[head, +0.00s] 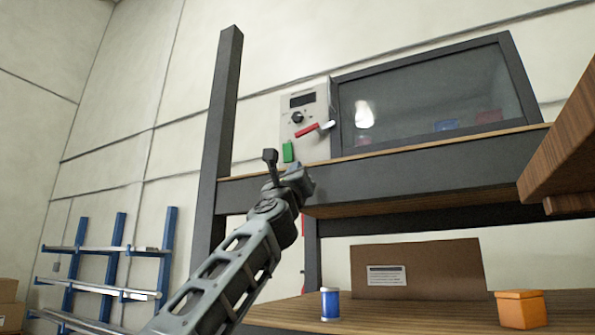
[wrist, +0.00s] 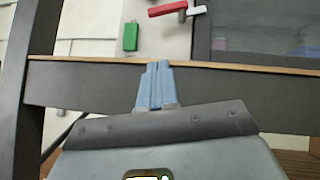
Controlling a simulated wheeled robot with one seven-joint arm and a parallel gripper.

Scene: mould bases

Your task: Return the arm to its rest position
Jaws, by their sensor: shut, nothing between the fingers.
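My arm rises from the bottom of the head view, and my gripper (head: 298,178) is in front of the upper shelf's dark front beam (head: 400,170). In the wrist view, the two blue fingers of my gripper (wrist: 157,64) are together, with nothing between them. Their tips overlap the shelf edge in the picture, below a green piece (wrist: 131,37) and a red lever (wrist: 167,9) with a pale end. I cannot tell the exact gap between the fingers and the beam.
A control box (head: 304,112) and a dark-glass panel (head: 430,98) stand on the upper shelf. A dark post (head: 222,120) rises left of my gripper. Below are a blue-and-white can (head: 330,304), an orange box (head: 521,309) and a cardboard sheet (head: 425,275). A wooden board (head: 565,145) juts in at right.

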